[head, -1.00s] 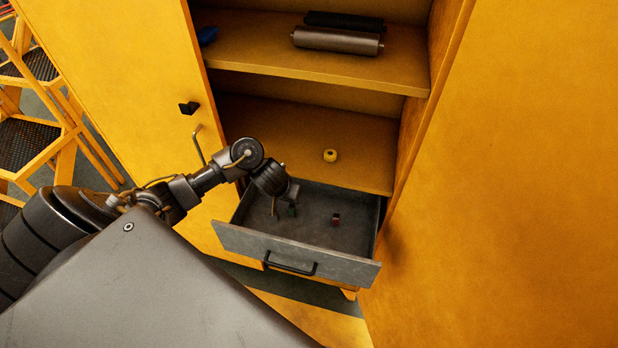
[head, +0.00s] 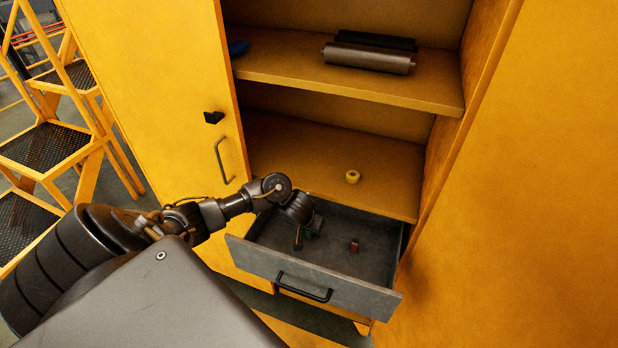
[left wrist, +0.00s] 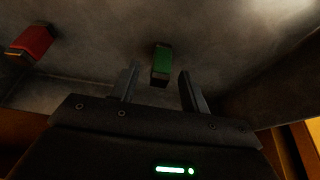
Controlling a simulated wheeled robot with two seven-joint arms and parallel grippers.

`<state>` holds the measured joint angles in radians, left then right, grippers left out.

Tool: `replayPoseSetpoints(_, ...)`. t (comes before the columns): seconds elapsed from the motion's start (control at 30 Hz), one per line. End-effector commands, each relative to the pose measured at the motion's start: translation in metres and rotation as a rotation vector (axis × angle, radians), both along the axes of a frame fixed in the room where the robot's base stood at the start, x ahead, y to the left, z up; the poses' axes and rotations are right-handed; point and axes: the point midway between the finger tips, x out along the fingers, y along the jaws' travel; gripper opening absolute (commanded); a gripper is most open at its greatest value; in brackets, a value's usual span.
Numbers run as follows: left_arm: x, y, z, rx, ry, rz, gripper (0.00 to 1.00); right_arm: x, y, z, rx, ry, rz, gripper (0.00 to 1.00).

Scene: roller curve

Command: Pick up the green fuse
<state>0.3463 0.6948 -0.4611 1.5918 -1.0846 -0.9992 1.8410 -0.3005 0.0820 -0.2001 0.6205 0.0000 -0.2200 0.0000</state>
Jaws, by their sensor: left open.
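The green fuse (left wrist: 162,62) lies on the drawer floor in the left wrist view, just beyond and between my left gripper's fingertips. My left gripper (left wrist: 157,82) is open and empty, with one finger to each side of the fuse's near end. In the head view my left gripper (head: 299,240) reaches down into the open grey drawer (head: 320,289), and the green fuse is hidden there behind it. A red fuse (head: 354,245) lies on the drawer floor to the right; it also shows at the upper left in the left wrist view (left wrist: 30,42). My right gripper is not in view.
Cabinet doors stand open at both sides. Yellow steps (head: 45,147) stand at the left.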

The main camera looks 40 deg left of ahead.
Motion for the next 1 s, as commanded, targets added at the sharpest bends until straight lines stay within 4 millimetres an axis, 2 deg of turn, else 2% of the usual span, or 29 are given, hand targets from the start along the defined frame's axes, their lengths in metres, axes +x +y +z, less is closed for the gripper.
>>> replayPoseSetpoints(0.03, 0.003, 0.001, -0.01, 0.0, 0.0, 0.002, 0.45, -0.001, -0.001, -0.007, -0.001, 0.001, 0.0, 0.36)
replayPoseSetpoints(0.13, 0.007, 0.002, -0.019, 0.0, 0.0, 0.002, 0.45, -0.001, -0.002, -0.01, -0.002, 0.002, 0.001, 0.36)
replayPoseSetpoints(0.43, 0.009, 0.003, -0.022, -0.001, -0.001, 0.001, 0.45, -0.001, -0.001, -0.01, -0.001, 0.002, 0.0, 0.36)
replayPoseSetpoints(0.8, 0.009, 0.003, -0.022, 0.0, -0.001, 0.001, 0.0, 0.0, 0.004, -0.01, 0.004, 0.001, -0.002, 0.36)
replayPoseSetpoints(1.0, 0.009, 0.003, -0.022, 0.0, -0.001, 0.001, 0.0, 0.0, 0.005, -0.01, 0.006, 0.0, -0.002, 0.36)
